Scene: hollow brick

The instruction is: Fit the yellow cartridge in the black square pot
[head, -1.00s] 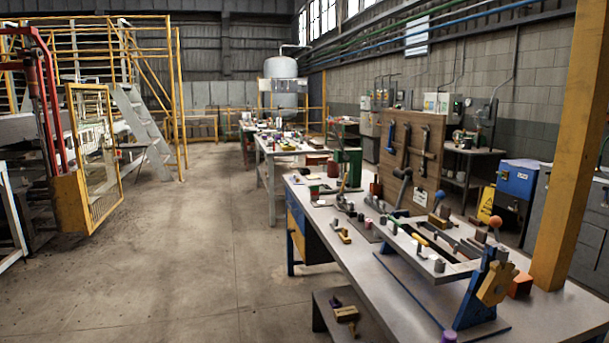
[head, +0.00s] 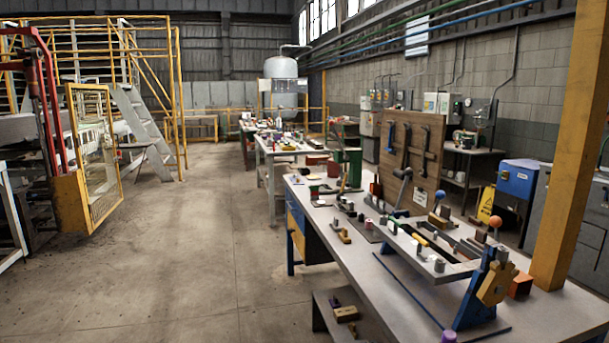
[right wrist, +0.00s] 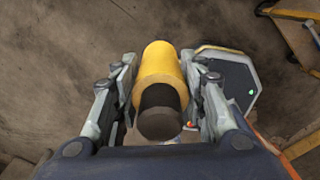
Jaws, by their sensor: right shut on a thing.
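My right gripper (right wrist: 160,80) is shut on the yellow cartridge (right wrist: 161,62) in the right wrist view. The cartridge is a yellow cylinder with a narrower dark, round end (right wrist: 160,118) towards the camera. One finger lies on each side of it, and bare floor shows behind. Neither gripper shows in the head view, so my left gripper is out of sight. I cannot make out the black square pot in either view.
A long workbench (head: 385,300) on the right of the head view carries many small parts, a metal frame and levers. A yellow post (head: 566,150) stands at its right. Open concrete floor (head: 190,250) lies left of it. A dark hexagonal object (right wrist: 228,78) shows beside the right gripper.

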